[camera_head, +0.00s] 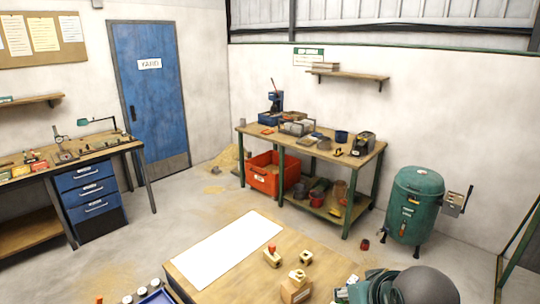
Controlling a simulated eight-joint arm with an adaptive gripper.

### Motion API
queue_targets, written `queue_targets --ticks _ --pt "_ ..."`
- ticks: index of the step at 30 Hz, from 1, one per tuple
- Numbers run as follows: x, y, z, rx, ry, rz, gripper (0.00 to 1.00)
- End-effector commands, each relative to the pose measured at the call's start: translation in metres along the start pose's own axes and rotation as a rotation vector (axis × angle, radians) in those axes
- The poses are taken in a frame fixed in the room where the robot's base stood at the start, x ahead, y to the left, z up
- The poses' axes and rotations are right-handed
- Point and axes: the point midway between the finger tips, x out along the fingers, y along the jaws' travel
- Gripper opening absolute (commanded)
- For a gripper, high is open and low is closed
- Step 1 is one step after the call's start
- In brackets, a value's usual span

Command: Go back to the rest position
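My gripper does not show in the head camera view. At the bottom right edge, a dark grey rounded shape and a teal shape are cut off by the frame. I cannot tell what they are. A wooden table (340,270) is at the bottom centre. On it lie a blank white sheet (226,248), a small block with a red knob (272,256), a small brass-coloured piece (306,257) and a wooden block with a pale top (296,287).
A workbench (368,160) with tools stands at the back, with a red crate (265,176) under it. A green tank (414,205) stands right of it. A bench with blue drawers (90,190) is at left, near a blue door (150,100). Open floor lies between.

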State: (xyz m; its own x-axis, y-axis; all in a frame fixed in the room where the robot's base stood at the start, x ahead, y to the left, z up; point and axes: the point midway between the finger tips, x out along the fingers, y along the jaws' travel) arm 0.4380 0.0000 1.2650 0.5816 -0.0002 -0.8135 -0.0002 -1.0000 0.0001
Motion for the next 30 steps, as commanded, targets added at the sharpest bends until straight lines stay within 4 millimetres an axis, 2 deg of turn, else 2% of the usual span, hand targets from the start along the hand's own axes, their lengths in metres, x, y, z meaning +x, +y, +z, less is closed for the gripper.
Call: queue_targets --ticks 1,15,21,30 --pt "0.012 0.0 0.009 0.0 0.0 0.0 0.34" --pt "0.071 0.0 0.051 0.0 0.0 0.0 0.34" --pt "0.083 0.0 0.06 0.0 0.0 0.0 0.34" --pt "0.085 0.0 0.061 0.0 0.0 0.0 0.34"
